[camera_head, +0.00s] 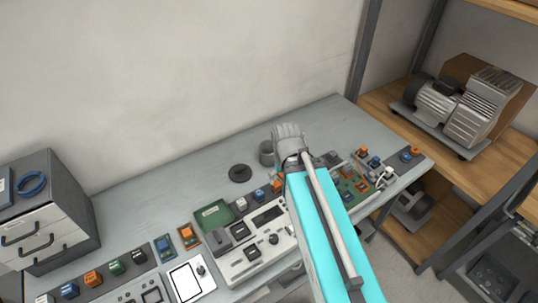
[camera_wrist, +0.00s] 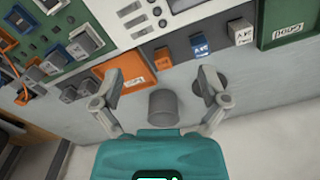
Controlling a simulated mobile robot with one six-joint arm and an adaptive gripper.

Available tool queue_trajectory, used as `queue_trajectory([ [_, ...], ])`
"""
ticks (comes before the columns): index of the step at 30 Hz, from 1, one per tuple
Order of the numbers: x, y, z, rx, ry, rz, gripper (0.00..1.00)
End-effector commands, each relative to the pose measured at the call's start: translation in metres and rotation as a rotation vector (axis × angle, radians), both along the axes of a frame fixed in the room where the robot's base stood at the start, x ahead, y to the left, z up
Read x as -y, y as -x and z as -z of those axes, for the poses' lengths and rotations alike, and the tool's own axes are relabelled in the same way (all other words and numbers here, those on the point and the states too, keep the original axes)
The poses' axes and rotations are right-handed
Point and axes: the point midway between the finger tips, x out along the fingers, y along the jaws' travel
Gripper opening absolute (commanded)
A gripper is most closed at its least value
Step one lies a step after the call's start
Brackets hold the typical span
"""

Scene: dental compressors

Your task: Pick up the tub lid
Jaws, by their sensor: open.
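The tub lid (camera_head: 239,173) is a dark round disc with a small raised middle, lying on the grey bench in the head view. The tub (camera_head: 266,153), a dark grey cylinder, stands to its right and also shows in the wrist view (camera_wrist: 163,106). My gripper (camera_wrist: 161,82) is open and empty in the wrist view, its two fingers on either side of the tub in the picture. In the head view my arm's end is just right of the tub, and the fingertips are hidden.
A green tray (camera_head: 213,214), blue, white and orange blocks and a grey control unit (camera_head: 252,252) lie in front of the lid. A circuit board (camera_head: 352,182) is to the right. Drawers (camera_head: 45,225) stand at the left. The bench's back left is clear.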

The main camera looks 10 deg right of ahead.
Motion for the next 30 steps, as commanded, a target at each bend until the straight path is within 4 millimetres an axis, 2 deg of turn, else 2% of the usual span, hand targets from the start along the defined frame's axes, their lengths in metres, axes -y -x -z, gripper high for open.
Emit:
queue_trajectory([
  [7,0.000,0.000,0.000,0.000,0.000,0.000,0.92],
  [12,-0.001,-0.003,0.000,0.000,0.000,0.013,0.61],
  [17,-0.006,-0.017,0.001,0.000,0.000,0.075,0.60],
  [20,-0.012,-0.031,0.002,0.000,0.000,0.147,0.60],
  [30,-0.044,-0.096,0.006,0.001,-0.001,0.507,0.60],
])
